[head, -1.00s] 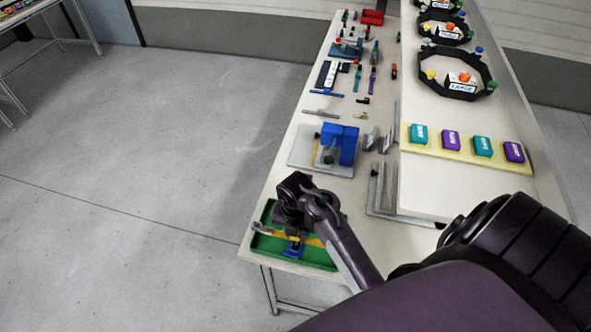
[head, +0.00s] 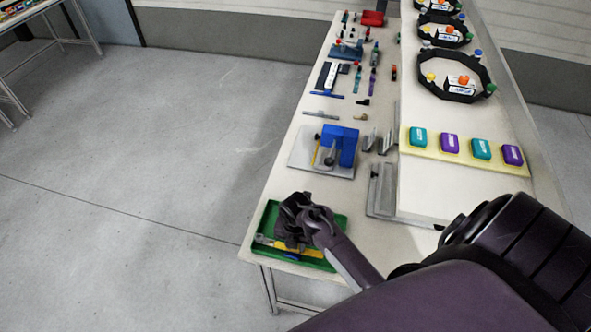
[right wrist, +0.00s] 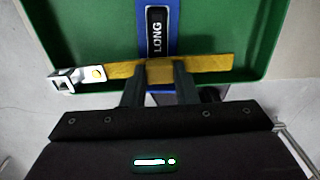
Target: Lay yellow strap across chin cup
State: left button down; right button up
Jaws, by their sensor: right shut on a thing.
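The yellow strap (right wrist: 212,65) lies crosswise over a blue piece (right wrist: 173,12) with a black label reading LONG. A metal buckle (right wrist: 70,80) is at its left end. My right gripper (right wrist: 158,84) is shut on the strap's middle, in the green tray (right wrist: 75,25). In the head view, my right gripper (head: 290,242) is over the tray (head: 267,217) and hides much of the strap (head: 312,252). I cannot make out a chin cup for certain. My left gripper is not in view.
A blue fixture (head: 348,141) on a grey plate stands behind the tray, with metal brackets (head: 380,190) to the right. Coloured blocks (head: 450,143) sit on a pale yellow strip. Black rings (head: 425,75) stand beyond. Table is bare between tray and fixture.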

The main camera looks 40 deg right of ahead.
jog(key=shift+f, duration=0.3)
jog(key=o, duration=0.9)
jog(key=shift+o, duration=0.2)
jog(key=shift+r, duration=0.3)
notch_tip(320, 180, up, 12)
jog(key=b, duration=0.1)
jog(key=shift+r, duration=0.25)
